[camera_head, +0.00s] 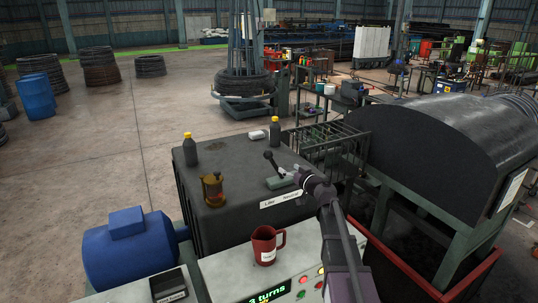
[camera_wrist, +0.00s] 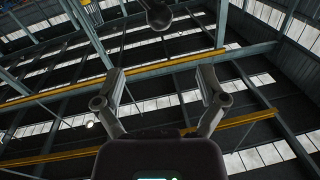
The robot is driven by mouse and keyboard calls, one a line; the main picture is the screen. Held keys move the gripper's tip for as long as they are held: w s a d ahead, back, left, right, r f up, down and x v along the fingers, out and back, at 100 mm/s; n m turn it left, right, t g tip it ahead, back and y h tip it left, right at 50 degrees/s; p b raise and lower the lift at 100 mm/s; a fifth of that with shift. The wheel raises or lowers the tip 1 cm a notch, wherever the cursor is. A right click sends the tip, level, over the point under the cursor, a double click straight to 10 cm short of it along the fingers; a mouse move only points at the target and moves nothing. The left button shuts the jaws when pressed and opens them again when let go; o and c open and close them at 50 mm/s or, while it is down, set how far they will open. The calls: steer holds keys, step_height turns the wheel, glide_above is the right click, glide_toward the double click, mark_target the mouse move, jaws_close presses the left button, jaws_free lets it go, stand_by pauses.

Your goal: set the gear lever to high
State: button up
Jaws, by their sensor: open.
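The gear lever (camera_head: 273,162) has a dark round knob on a short rod. It rises from a grey-green base on top of the dark gearbox housing (camera_head: 225,175) and leans to the left. A white label strip (camera_head: 280,200) in front of it reads low and neutral; any part farther right is hidden by my arm. My gripper (camera_head: 298,174) is just right of the lever, close to its base. In the wrist view my gripper (camera_wrist: 160,76) is open and empty. The lever's knob (camera_wrist: 158,14) shows at the top edge, beyond the fingertips, roughly centred between them.
Two dark bottles with yellow caps (camera_head: 190,150), a brass oiler (camera_head: 212,190) and a white object (camera_head: 257,135) stand on the housing. A red mug (camera_head: 265,246) stands on the control panel (camera_head: 225,272) in front. A wire cage (camera_head: 325,148) is behind my gripper; a large dark drum (camera_head: 440,145) is right.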

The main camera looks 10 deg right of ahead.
mark_target(271, 155)
steer(key=shift+w, duration=0.15)
steer(key=x, duration=1.3)
steer(key=shift+w+a, duration=0.15)
steer(key=shift+w, duration=0.05)
jaws_close()
steer(key=shift+a+r, duration=0.1)
steer(key=shift+a, duration=0.05)
steer(key=shift+w, duration=0.1)
